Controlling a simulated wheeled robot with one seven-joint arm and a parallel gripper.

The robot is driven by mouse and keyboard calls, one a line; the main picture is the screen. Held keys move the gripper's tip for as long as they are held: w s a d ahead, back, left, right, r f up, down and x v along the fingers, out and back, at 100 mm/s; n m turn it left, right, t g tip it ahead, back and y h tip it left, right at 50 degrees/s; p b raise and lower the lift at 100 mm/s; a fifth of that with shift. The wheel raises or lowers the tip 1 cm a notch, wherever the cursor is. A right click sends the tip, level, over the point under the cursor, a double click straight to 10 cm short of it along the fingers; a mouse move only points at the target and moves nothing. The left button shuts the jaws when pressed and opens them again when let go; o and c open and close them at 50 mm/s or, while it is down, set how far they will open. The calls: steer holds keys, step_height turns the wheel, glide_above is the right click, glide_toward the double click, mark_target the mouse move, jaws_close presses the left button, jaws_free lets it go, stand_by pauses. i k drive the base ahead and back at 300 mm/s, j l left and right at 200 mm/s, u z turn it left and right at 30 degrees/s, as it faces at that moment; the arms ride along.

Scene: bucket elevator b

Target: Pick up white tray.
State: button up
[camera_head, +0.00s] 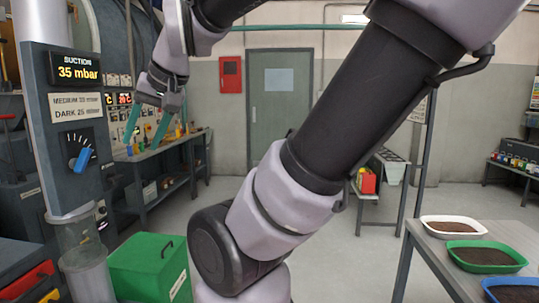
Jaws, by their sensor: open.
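The white tray (452,236) sits on the table at the lower right. It is a shallow tray with dark brown granular material in it, and it lies farthest back of the trays there. My gripper (144,139) is at the upper left, with two teal fingers spread apart and pointing down. It is open and nothing shows between the fingers. It is far to the left of the white tray and not touching it.
A suction panel (74,120) and green box (150,270) are at left. The floor (355,255) beside the table is clear.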

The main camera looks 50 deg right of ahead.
mark_target(443, 227)
steer(key=z, duration=3)
steer(key=i+j+z, duration=0.15)
steer(key=i+j, duration=0.15)
steer(key=i+j+z, duration=0.1)
steer(key=i+j, duration=0.2)
steer(key=i+j+z, duration=0.15)
steer(key=j, duration=0.3)
steer(key=i+j+z, duration=0.15)
steer(key=i+j, duration=0.2)
steer(key=i+j+z, duration=0.1)
steer(key=j, duration=0.45)
steer(key=i, duration=0.1)
